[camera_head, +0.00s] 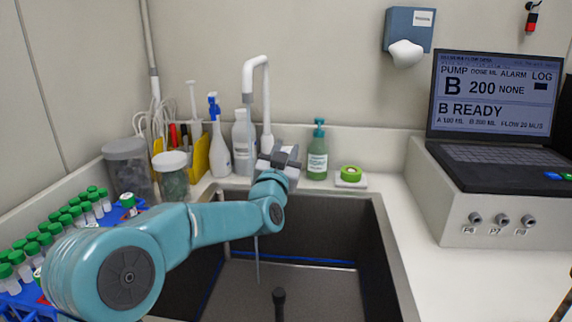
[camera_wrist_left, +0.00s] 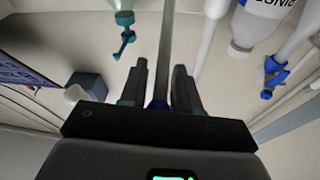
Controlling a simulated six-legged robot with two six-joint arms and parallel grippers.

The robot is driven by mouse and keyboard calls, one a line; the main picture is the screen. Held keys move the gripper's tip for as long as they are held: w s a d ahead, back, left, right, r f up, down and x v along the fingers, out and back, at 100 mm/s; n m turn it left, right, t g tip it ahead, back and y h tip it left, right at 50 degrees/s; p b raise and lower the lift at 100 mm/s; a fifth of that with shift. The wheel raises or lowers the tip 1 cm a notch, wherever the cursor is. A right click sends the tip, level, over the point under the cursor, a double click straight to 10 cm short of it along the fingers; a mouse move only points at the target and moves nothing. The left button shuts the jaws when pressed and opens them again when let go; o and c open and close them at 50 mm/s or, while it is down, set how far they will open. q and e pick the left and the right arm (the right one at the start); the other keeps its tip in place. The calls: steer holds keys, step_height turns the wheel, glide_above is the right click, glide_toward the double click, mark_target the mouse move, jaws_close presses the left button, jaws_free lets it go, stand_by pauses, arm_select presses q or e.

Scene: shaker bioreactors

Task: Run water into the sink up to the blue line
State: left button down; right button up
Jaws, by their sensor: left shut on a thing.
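The sink (camera_head: 375,240) is a dark grey basin set in the white counter. A blue line (camera_head: 300,262) runs along its inner walls. The white tap (camera_head: 265,95) arches up behind it. A thin pale stream (camera_head: 257,262), apparently water, falls into the basin; the water level is hard to tell. My left gripper (camera_head: 280,160) is at the tap's base behind the sink, partly hidden by its own wrist. In the left wrist view the fingers (camera_wrist_left: 158,85) are shut on a grey bar (camera_wrist_left: 164,50), which looks like the tap lever. My right gripper is not in view.
A black upright piece (camera_head: 279,303) stands in the sink. White bottles and jars stand back left, a tube rack (camera_head: 118,215) left, and a laptop (camera_head: 497,105) on a pump box (camera_head: 450,200) right.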

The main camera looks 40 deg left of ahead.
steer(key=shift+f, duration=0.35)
arm_select(q)
steer(key=c, duration=1.1)
jaws_free()
steer(key=shift+c, duration=0.2)
steer(key=shift+f, duration=0.1)
steer(key=shift+s, duration=0.1)
steer(key=b+v, duration=0.1)
steer(key=v, duration=1.5)
steer(key=shift+f+b, duration=0.15)
steer(key=shift+b, duration=0.15)
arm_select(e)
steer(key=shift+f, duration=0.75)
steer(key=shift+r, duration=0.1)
